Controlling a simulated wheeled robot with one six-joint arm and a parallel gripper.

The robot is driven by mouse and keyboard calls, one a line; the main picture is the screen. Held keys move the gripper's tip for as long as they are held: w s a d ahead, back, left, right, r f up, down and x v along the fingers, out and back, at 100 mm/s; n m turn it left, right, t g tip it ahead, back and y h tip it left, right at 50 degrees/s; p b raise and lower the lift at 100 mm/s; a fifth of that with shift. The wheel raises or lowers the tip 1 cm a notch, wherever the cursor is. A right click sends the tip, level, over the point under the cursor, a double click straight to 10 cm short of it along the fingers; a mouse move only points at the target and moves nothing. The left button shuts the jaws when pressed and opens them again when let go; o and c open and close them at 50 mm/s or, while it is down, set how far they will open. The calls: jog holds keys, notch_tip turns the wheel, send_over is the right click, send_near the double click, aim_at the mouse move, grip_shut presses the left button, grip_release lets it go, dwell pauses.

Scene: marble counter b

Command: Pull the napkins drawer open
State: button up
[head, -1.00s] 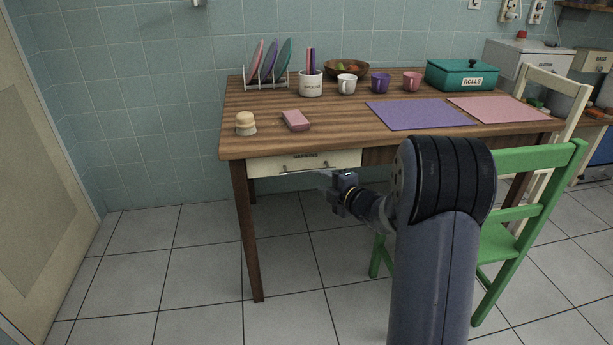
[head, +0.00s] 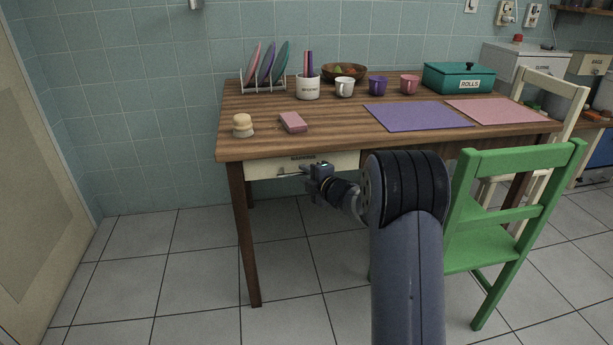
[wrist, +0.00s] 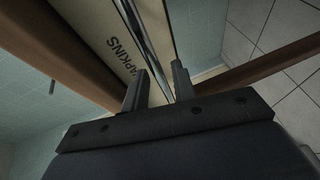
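The napkins drawer (head: 262,167) is a cream front under the left part of the wooden table, with a dark label at its top edge. It looks shut. Its bar handle (head: 286,175) runs along the front, partly hidden by my gripper (head: 311,172). In the wrist view the cream drawer front (wrist: 98,38) carries the word NAPKINS, and the metal handle (wrist: 147,40) runs between the two fingers of my gripper (wrist: 159,70). The fingers are apart, one on each side of the bar. I cannot tell whether either touches it.
The wooden table (head: 340,138) holds a pink sponge (head: 293,122), a small beige brush (head: 242,125), mugs, a plate rack and placemats. A green chair (head: 515,200) stands right of my arm. Floor left of the table (head: 160,265) is clear.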

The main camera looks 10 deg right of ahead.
grip_shut()
jog(key=shift+s, duration=0.15)
dwell(0.4)
